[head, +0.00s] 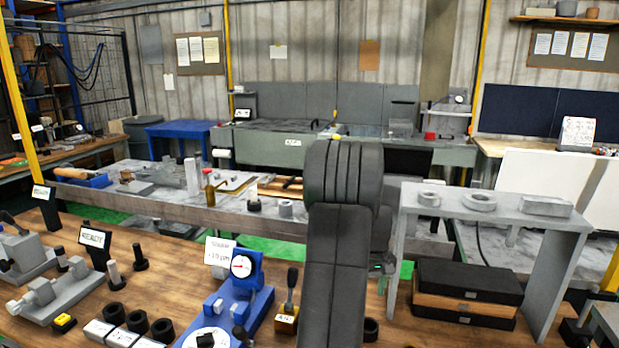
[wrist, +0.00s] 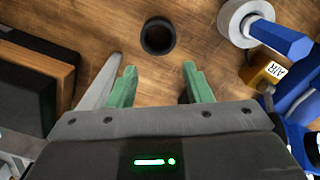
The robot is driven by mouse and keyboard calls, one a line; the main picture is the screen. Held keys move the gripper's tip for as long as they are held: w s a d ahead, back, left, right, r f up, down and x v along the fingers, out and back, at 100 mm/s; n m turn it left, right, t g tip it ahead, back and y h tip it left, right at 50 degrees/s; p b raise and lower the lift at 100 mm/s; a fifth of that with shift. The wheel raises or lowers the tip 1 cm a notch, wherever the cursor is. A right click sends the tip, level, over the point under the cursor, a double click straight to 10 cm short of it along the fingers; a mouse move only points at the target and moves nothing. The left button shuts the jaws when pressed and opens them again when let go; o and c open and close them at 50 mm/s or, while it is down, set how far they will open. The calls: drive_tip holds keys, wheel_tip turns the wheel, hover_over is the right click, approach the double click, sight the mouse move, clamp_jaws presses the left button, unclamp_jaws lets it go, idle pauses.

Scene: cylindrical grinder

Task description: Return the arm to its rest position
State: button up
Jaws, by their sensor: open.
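My gripper (wrist: 158,84) shows in the wrist view with its two green fingers apart and nothing between them. It is above the wooden bench top. A black ring (wrist: 158,35) lies on the wood just beyond the fingertips, apart from them. In the head view my dark arm rises through the middle of the picture and hides most of the gripper. The black ring (head: 371,330) shows partly at the arm's right edge.
A blue dial gauge stand (head: 245,290) and an AIR block (head: 287,319) with a lever stand left of my arm. A grey shelf (head: 490,207) spans stacked black and wooden boxes (head: 468,290) on the right. Several black rings and a READY sign (head: 95,238) are farther left.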

wheel_tip(320, 180, down, 5)
drive_tip(key=shift+w+d+r+b, duration=0.1)
drive_tip(key=shift+d+r+b, duration=0.1)
drive_tip(key=shift+r, duration=1.1)
drive_tip(key=shift+w+d+r+b, duration=0.1)
drive_tip(key=shift+d+r+b, duration=0.1)
drive_tip(key=shift+r, duration=1.05)
